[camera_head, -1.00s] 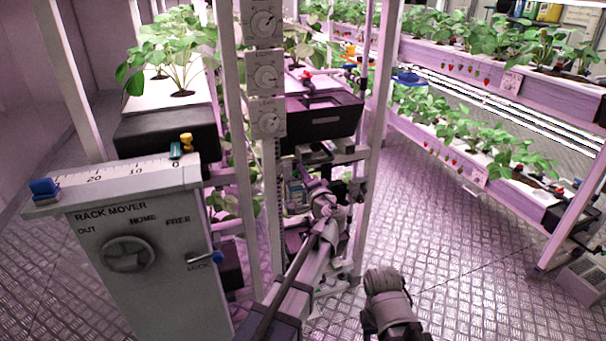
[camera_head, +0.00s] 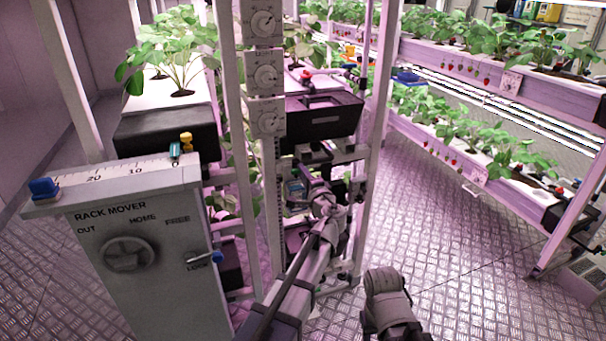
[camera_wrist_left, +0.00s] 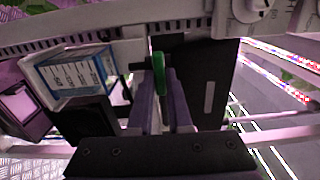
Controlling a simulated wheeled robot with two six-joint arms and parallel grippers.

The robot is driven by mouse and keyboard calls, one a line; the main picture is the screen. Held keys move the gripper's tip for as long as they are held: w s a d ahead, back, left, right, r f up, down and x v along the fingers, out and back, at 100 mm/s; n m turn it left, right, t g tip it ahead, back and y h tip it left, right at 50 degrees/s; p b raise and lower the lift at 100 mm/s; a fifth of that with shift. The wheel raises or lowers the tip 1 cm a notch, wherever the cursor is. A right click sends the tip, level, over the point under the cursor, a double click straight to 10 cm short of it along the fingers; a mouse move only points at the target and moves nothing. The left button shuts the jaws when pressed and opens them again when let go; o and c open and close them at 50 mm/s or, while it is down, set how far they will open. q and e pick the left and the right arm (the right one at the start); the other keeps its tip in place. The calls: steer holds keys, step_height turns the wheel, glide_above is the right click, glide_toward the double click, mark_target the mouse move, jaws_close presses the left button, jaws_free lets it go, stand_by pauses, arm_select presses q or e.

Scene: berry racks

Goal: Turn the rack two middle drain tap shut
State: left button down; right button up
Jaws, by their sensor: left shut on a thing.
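The drain tap has a green lever (camera_wrist_left: 158,66), which stands upright in the left wrist view on a dark stem beside a black box. My left gripper (camera_wrist_left: 163,88) has its two fingers on either side of the lever's lower end, shut on it. In the head view my left gripper (camera_head: 312,183) reaches into the middle rack, under the black tank (camera_head: 325,120); there the arm and rack parts hide the tap. My right arm (camera_head: 388,300) shows at the bottom of the head view, but its gripper does not show clearly.
White rack posts (camera_head: 368,190) stand close on both sides of my left arm. The rack mover box (camera_head: 150,280) stands at the left. Metal floor (camera_head: 450,260) is free at the right.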

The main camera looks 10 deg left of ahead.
arm_select(q)
steer(key=c, duration=0.8)
jaws_free()
steer(key=shift+c, duration=0.2)
steer(key=shift+s, duration=0.1)
steer(key=v, duration=0.7)
steer(key=shift+s+d, duration=0.25)
